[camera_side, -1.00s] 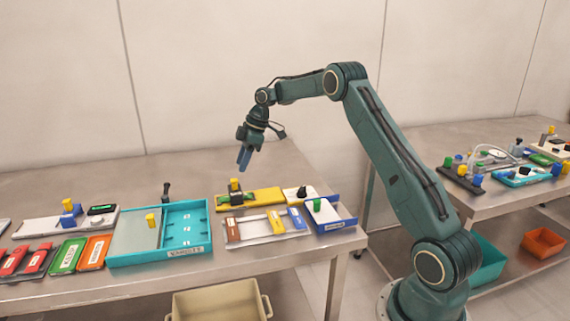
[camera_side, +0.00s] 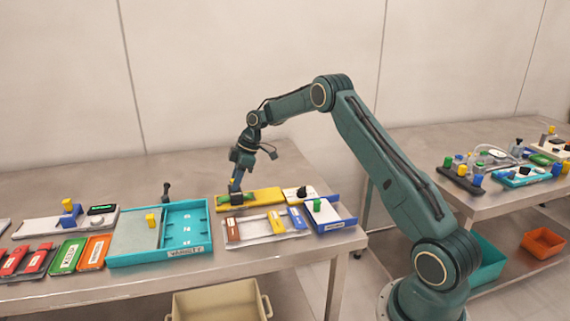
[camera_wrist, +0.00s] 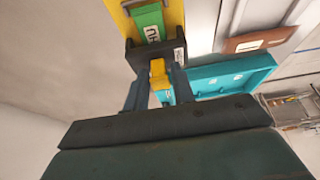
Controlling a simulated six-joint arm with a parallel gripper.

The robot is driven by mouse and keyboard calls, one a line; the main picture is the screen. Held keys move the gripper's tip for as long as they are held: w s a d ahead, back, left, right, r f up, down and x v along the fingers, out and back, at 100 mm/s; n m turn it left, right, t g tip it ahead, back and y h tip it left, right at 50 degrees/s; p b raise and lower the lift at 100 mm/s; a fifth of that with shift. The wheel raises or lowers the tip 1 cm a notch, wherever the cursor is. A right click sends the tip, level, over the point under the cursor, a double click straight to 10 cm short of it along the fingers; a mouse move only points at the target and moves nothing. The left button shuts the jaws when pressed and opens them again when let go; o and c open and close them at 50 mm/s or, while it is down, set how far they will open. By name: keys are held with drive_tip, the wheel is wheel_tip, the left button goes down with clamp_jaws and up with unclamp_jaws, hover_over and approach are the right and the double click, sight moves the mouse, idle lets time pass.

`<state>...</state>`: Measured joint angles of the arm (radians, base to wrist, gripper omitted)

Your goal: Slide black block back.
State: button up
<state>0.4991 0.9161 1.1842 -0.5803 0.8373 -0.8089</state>
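A yellow knob (camera_wrist: 158,73) stands on the block. In the side view the black block (camera_side: 236,199) is on the yellow rail (camera_side: 265,196) near its left end, partly hidden by my gripper. My gripper (camera_side: 236,188) points down over the block. Its blue fingers (camera_wrist: 159,84) stand on either side of the knob, very near it. I cannot tell whether they press on it.
A grey tray with small coloured pieces (camera_side: 255,237) lies in front of the rail. A blue tray (camera_side: 340,222) with a green knob stands to the right. A teal tray (camera_side: 203,251) is at left, with a black upright handle behind it. Bare table lies behind the rail.

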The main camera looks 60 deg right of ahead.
clamp_jaws()
drive_tip(key=s+d, duration=0.9)
drive_tip(key=shift+s+d, duration=0.1)
drive_tip(key=shift+d, duration=0.15)
drive_tip(key=shift+o, duration=1.4)
unclamp_jaws()
drive_tip(key=shift+o, duration=0.5)
drive_tip(key=shift+r, duration=0.1)
drive_tip(key=v, duration=1.3)
drive_tip(key=shift+r, duration=0.3)
